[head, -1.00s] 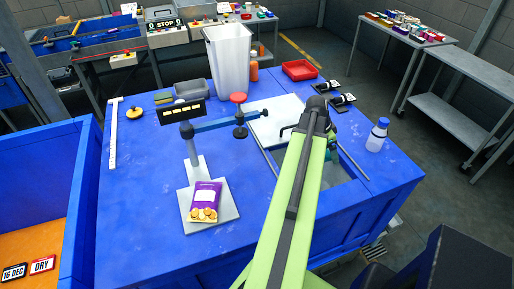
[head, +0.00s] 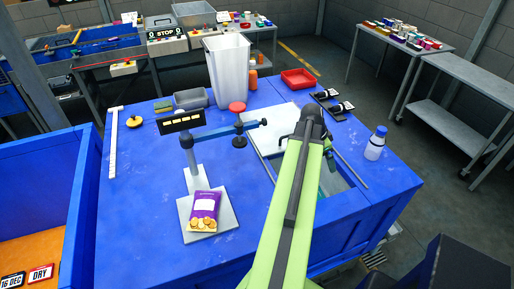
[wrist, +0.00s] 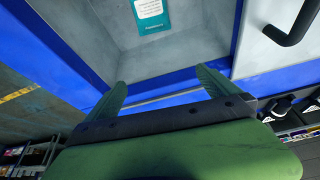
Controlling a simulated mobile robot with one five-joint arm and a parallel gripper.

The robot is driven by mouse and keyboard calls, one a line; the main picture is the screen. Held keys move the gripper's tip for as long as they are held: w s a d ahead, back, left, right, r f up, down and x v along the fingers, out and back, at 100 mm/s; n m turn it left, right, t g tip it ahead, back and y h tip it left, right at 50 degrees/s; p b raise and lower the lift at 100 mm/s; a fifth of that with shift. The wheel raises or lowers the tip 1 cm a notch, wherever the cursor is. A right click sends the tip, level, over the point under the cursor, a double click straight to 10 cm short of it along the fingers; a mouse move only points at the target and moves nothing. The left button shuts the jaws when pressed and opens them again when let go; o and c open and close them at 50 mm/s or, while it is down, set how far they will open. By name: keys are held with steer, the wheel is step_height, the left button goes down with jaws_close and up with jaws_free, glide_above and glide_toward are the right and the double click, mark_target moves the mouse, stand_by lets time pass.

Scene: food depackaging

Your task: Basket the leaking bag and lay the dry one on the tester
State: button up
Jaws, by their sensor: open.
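A purple bag (head: 204,210) with a white label and round yellow snacks pictured on it lies on the tester's pale plate (head: 225,228) in the head view. The tester's post, blue arm and dark display (head: 182,121) stand behind it. My gripper (wrist: 165,82) is open in the wrist view, with nothing between its green fingers. Beyond the fingertips is a grey sunken basin (wrist: 95,25). A teal item with a white printed label (wrist: 150,14) lies in it, cut off by the top edge. In the head view my arm hides the gripper. I see no leak on the purple bag.
A tall pale bin (head: 228,75) and a red tray (head: 298,79) stand at the back of the blue table. A bottle (head: 376,143) stands at the right. A blue crate (head: 40,170) at left holds DRY and date cards. The table's left middle is clear.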

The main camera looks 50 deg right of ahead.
steer(key=p+v, duration=1.1)
steer(key=v, duration=0.3)
